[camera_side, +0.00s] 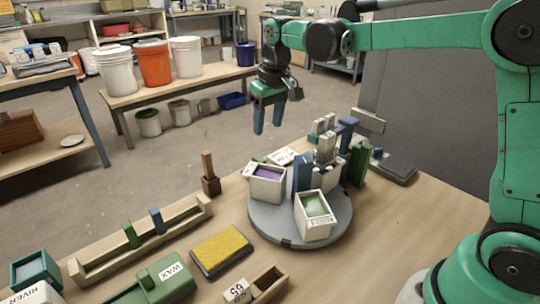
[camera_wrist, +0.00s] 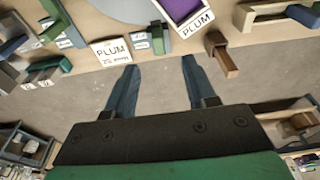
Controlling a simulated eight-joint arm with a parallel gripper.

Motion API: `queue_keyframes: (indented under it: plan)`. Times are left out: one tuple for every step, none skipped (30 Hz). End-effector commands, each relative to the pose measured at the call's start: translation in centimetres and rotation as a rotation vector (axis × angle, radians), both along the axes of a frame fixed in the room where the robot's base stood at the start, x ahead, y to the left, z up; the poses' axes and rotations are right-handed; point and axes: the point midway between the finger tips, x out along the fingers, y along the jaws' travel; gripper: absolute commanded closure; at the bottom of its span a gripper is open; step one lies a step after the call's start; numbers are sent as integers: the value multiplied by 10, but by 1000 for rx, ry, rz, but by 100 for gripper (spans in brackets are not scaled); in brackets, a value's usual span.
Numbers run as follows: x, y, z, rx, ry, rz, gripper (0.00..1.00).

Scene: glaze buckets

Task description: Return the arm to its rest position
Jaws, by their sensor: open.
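My gripper (camera_side: 267,122) hangs at the end of my green arm, high above the far edge of the work table, with its two blue fingers apart and nothing between them. In the wrist view my gripper (camera_wrist: 158,72) shows the fingers spread over bare floor beyond the table edge. A round grey turntable (camera_side: 262,226) stands below and to the right of the gripper. It carries a white bucket with purple glaze (camera_side: 266,182) and a white bucket with green glaze (camera_side: 314,214). The purple one, labelled PLUM, also shows in the wrist view (camera_wrist: 190,20).
A PLUM card (camera_wrist: 110,52) lies near the table edge. A brown block with an upright handle (camera_side: 210,183), a long wooden rack (camera_side: 145,240) and a yellow sponge (camera_side: 221,250) stand left of the turntable. A bench with an orange bucket (camera_side: 154,63) is behind.

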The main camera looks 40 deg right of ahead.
Motion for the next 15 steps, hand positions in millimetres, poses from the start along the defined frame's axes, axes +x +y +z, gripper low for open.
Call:
queue_keyframes:
  plan:
    - [-14, 2, 7, -1, -37, 1, 50]
    - [-21, 3, 10, -1, -60, 1, 50]
    - [-31, 4, 13, -1, -91, 1, 50]
    - [-39, 5, 15, -1, -114, 1, 50]
    - [-46, 6, 16, -1, -138, 2, 50]
    - [-57, 7, 17, -1, -168, 2, 50]
    - [-64, 7, 17, -1, -191, 2, 50]
    - [-72, 8, 17, -1, -213, 2, 50]
    - [-82, 9, 15, 0, -244, 2, 50]
    - [-89, 9, 14, 0, -267, 2, 50]
    - [-96, 10, 12, 0, -289, 3, 50]
    - [-105, 11, 8, 0, -317, 3, 50]
    - [-111, 11, 5, 1, -336, 2, 50]
    - [-116, 12, 3, 2, -356, 2, 50]
    - [-123, 12, -1, 3, -378, 3, 50]
